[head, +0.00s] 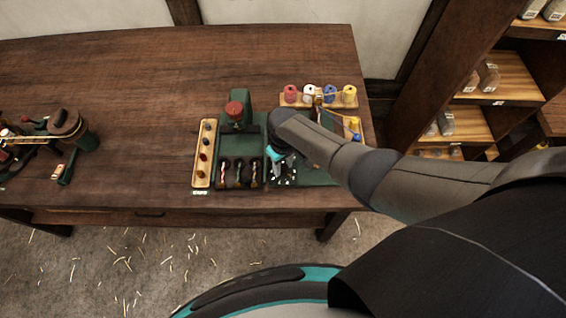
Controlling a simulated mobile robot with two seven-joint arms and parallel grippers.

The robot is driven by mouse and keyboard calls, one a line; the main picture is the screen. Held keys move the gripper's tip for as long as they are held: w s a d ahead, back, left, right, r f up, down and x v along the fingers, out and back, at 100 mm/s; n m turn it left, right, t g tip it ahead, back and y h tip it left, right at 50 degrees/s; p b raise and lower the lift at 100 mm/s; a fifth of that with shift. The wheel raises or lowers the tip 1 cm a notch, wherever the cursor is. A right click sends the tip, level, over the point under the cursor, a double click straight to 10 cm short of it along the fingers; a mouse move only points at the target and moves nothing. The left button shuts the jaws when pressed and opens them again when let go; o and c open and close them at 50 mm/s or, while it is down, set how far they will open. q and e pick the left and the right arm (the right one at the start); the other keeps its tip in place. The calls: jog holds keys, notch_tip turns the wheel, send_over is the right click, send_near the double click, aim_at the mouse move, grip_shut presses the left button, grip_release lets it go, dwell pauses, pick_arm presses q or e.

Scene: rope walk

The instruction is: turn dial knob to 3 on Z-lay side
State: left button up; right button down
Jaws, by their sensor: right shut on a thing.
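A dark dial plate (284,178) with white marks lies at the front of a green board on the workbench. My right arm comes in from the right, and my right gripper (274,158) points down at the plate's upper left part. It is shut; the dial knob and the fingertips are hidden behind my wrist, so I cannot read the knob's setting. The Z-lay marking is too small to make out. My left gripper is not in view.
Coloured spools (330,94) stand behind.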

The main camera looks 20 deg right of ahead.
aim_at(284, 168)
jog(key=shift+m, duration=0.5)
jog(key=c, duration=0.5)
grip_release()
jog(key=shift+r, duration=0.1)
jog(key=shift+r+p, duration=0.3)
jog(key=shift+p, duration=0.1)
notch_tip(284, 168, up, 14)
jog(key=p, duration=0.5)
jog(key=shift+d+r, duration=0.15)
jog(key=shift+r, duration=0.1)
